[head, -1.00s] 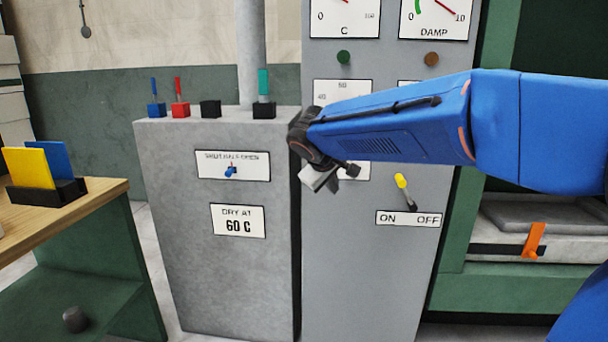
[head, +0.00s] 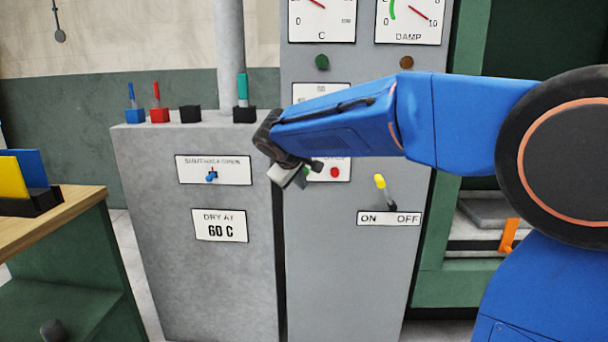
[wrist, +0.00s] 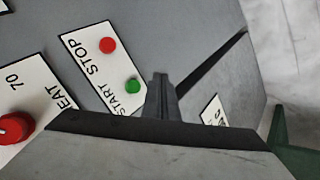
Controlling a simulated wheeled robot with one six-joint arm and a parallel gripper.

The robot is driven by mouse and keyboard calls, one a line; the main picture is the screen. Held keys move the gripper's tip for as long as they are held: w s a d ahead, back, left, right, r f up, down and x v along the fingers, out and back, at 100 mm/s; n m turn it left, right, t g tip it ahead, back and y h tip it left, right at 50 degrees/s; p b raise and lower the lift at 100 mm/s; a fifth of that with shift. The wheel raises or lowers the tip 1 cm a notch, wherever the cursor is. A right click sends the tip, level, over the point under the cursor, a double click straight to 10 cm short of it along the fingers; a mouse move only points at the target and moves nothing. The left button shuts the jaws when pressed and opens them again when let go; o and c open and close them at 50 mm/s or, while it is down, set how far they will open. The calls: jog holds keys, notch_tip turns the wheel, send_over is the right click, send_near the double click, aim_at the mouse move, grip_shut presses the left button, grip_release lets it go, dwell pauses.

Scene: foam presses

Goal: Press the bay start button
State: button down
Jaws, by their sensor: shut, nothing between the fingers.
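The green START button (wrist: 132,87) sits on a white label plate on the grey cabinet. The red STOP button (wrist: 108,45) is on the same plate. In the head view the red button (head: 334,172) shows clear, while the green one (head: 306,171) is partly hidden by my wrist. My gripper (wrist: 161,88) is shut and empty, its tips just right of the green button in the wrist view. I cannot tell how far they are from the panel. In the head view my gripper (head: 292,178) is in front of the cabinet's left edge, left of the buttons.
A yellow-tipped ON/OFF lever (head: 381,184) is below right of the buttons. A red HEAT knob (wrist: 14,128) shows in the wrist view. The lower grey box (head: 150,262) stands left, with small coloured levers (head: 159,107) on top. A wooden bench (head: 60,217) is at far left.

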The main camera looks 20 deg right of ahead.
jog(key=w+d, duration=0.2)
jog(key=w, duration=0.3)
jog(key=shift+w, duration=0.35)
jog(key=shift+w, duration=0.2)
dwell(1.8)
jog(key=shift+w+d, duration=0.1)
jog(key=shift+w, duration=0.1)
jog(key=shift+w+d, duration=0.15)
jog(key=shift+w, duration=0.4)
dwell(1.0)
jog(key=shift+s, duration=0.1)
jog(key=shift+s+a, duration=0.25)
jog(key=shift+s, duration=0.6)
jog(key=shift+s+a, duration=0.1)
jog(key=s, duration=0.2)
jog(key=s+a, duration=0.1)
jog(key=s, duration=0.1)
jog(key=shift+s+a, duration=0.2)
jog(key=shift+s, duration=0.1)
